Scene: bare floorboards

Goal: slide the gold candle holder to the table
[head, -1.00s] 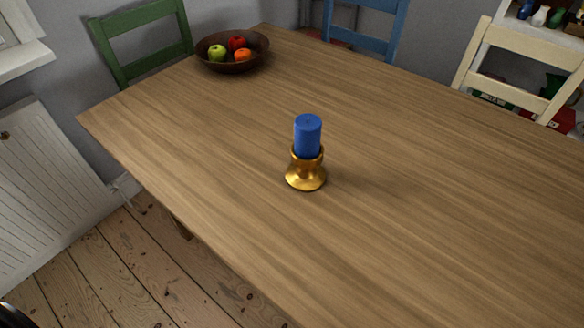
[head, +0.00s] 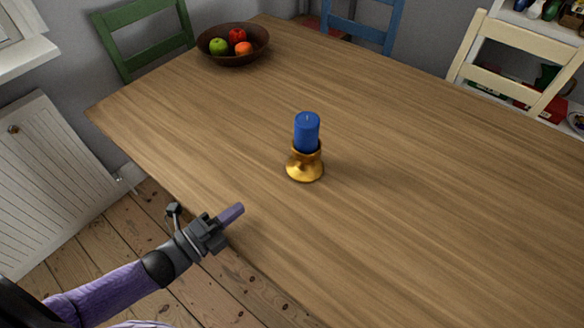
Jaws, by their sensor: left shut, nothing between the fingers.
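The gold candle holder (head: 305,168) stands upright on the wooden table (head: 400,200), near the middle of the picture. A blue candle (head: 307,132) stands upright in it. My left gripper (head: 232,213) is at the table's near left edge, to the left of and nearer than the holder, with a clear gap between them. Its fingers are together with nothing between them. My right gripper is not in view.
A brown bowl (head: 262,52) with apples and an orange fruit sits at the table's far left corner. Green (head: 145,38), blue (head: 362,32) and cream (head: 510,85) chairs stand around the table. The tabletop around the holder is clear.

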